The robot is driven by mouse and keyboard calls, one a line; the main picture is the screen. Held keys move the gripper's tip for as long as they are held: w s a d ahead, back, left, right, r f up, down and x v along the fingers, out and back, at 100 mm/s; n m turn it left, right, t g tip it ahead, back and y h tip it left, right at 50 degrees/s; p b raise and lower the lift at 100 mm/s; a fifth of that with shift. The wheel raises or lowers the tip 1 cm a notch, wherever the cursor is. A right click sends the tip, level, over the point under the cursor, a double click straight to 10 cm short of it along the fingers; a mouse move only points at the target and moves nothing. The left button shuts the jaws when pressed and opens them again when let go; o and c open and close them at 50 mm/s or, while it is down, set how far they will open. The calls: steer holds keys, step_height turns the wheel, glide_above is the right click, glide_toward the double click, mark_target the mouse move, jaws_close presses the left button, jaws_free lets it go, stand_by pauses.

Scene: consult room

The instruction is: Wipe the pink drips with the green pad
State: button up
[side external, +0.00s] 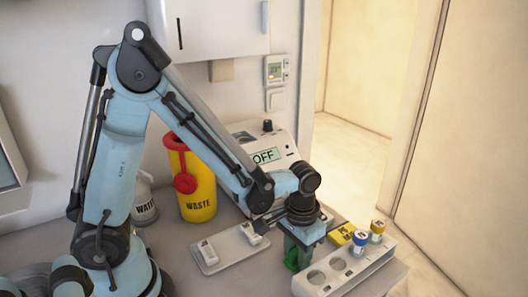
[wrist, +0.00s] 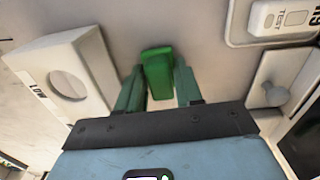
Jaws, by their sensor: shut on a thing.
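My gripper (side external: 297,250) points down over the counter, left of the tube rack in the side external view. In the side external view pad and fingers blend into one green shape, and I cannot tell whether the pad touches the counter. No pink drips are visible in either view; the gripper may hide part of the counter.
A white rack (side external: 325,284) with open holes and blue- and yellow-capped tubes (side external: 377,231) stands close right of my gripper. A tray (side external: 211,264) with white test pieces lies left.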

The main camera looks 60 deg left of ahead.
mark_target(317, 250)
steer(key=shift+w, duration=3.1)
steer(key=shift+s, duration=3.6)
steer(key=shift+r, duration=4.1)
steer(key=shift+f, duration=0.35)
